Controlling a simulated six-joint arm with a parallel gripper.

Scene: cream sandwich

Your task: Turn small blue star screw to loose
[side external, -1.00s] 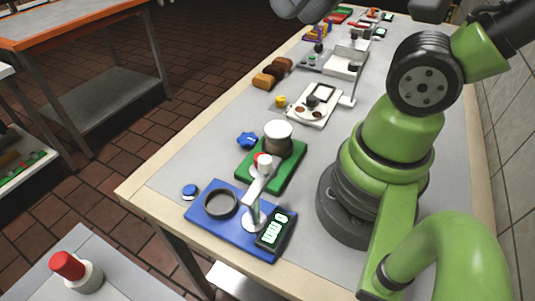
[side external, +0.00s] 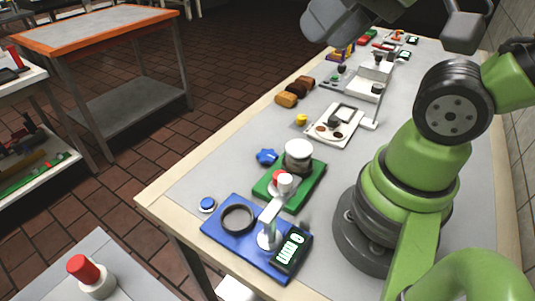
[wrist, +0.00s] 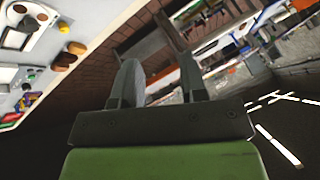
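A small blue star-shaped knob (side external: 267,157) sits at the back left edge of the green board (side external: 312,187) in the side view, beside a pale round pot (side external: 298,152). I cannot tell its turn position. My gripper (wrist: 158,62) shows in the wrist view with its two grey fingers apart and nothing between them. It points away over the room, not at the knob. The knob cannot be made out in the wrist view.
A blue board (side external: 217,230) with a black ring (side external: 238,218) and a lit display (side external: 290,250) stands in front. Brown loaves (side external: 287,99) and a white device (side external: 345,112) stand further back.

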